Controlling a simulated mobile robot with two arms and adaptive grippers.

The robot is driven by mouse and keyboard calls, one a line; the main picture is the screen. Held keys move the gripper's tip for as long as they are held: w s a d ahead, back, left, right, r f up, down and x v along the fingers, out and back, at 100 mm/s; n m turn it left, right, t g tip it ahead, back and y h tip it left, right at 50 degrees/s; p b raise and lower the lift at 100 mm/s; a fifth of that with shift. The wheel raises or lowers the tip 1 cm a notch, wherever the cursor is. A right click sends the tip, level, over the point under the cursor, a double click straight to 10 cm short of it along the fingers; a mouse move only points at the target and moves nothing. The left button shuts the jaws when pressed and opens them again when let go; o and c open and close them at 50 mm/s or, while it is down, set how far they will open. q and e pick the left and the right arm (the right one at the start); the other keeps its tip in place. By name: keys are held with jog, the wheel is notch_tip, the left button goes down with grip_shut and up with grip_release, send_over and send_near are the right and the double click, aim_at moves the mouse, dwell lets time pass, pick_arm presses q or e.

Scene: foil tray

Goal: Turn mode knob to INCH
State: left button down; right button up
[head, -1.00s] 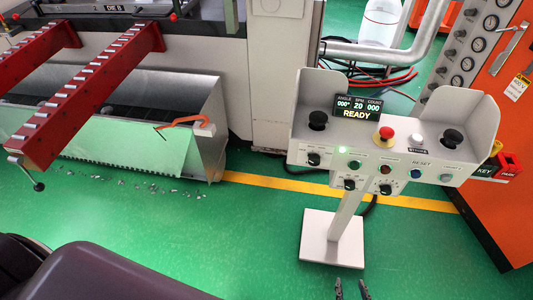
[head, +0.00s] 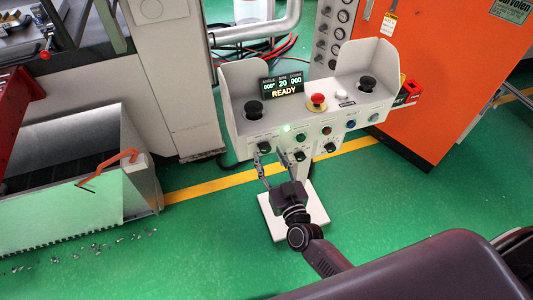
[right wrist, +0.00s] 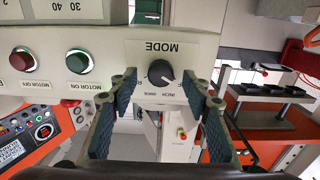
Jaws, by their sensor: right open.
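The MODE knob (right wrist: 160,72) is a round dark knob on a white plate, seen upside down in the right wrist view. It carries a pale pointer line slanting to the lower right. Small lettering beside it is too small to read surely. In the head view it is the leftmost knob (head: 264,147) on the front of the grey control box. My right gripper (head: 270,157) is open and empty in front of it. In the wrist view its fingers (right wrist: 160,92) stand on both sides of the knob, with gaps; I see no contact. My left gripper is not in view.
A green MOTOR ON button (right wrist: 78,63) and a red MOTOR OFF button (right wrist: 21,60) sit beside the knob. A red mushroom button (head: 317,101) and READY display (head: 284,88) are on top. An orange cabinet (head: 430,90) stands right.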

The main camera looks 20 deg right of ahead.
jog(key=shift+w, duration=0.75)
jog(key=shift+c, duration=0.6)
jog(key=c, duration=1)
jog(key=shift+m, duration=0.3)
jog(key=shift+c, duration=0.2)
jog(key=m, duration=0.3)
jog(key=shift+a, duration=0.1)
jog(key=shift+m+b, duration=0.45)
jog(key=shift+m, duration=1.55)
